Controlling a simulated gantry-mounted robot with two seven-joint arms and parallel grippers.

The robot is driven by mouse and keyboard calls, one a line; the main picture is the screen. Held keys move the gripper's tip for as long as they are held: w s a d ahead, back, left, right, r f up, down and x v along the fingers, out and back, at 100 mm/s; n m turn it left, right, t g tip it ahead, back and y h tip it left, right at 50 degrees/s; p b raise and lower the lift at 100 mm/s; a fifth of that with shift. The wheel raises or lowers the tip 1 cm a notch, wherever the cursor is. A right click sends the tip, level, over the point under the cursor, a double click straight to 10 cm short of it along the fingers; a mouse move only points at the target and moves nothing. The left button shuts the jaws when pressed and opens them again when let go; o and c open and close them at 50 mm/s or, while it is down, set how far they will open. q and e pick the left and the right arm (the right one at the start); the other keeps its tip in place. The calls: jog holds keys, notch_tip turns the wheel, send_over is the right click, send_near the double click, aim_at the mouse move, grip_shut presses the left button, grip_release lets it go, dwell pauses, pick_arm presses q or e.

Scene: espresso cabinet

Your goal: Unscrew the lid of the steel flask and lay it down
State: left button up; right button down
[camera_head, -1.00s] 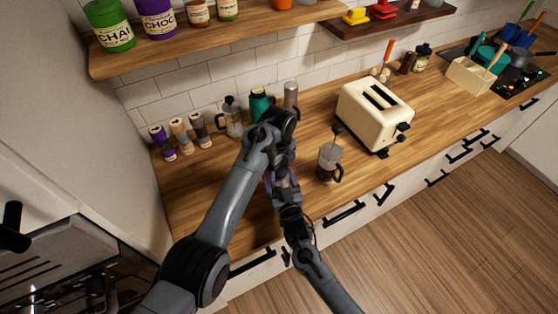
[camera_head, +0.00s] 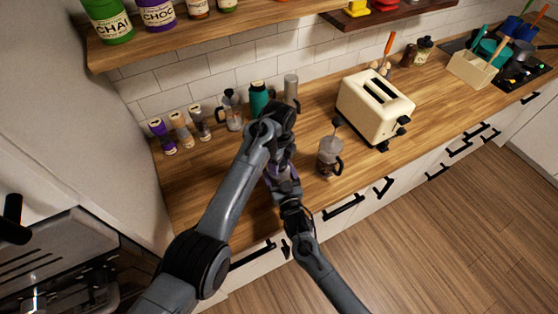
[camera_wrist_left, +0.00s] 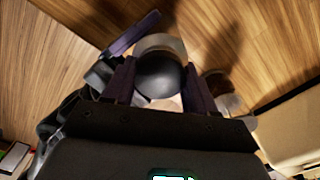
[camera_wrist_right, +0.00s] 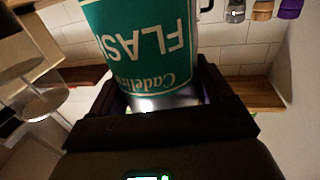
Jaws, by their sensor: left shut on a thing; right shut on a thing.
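The steel flask, with a teal label, fills the upper middle of the right wrist view (camera_wrist_right: 140,50). Its lettering appears upside down. My right gripper (camera_wrist_right: 160,97) is shut on the flask's body, with bare steel showing between its fingers. In the left wrist view, my left gripper (camera_wrist_left: 160,84) is shut on the dark rounded lid (camera_wrist_left: 157,70). A pale rim shows beyond the lid; whether lid and flask still touch cannot be told.
A French press (camera_head: 329,157) stands right of my grippers, with the cream toaster (camera_head: 375,107) beyond it.

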pick_arm(q)
jog(key=n, duration=1.1)
jog(key=shift+r, duration=0.1)
jog(key=n, duration=1)
jog(key=o, duration=1.2)
jog(key=shift+c, duration=0.2)
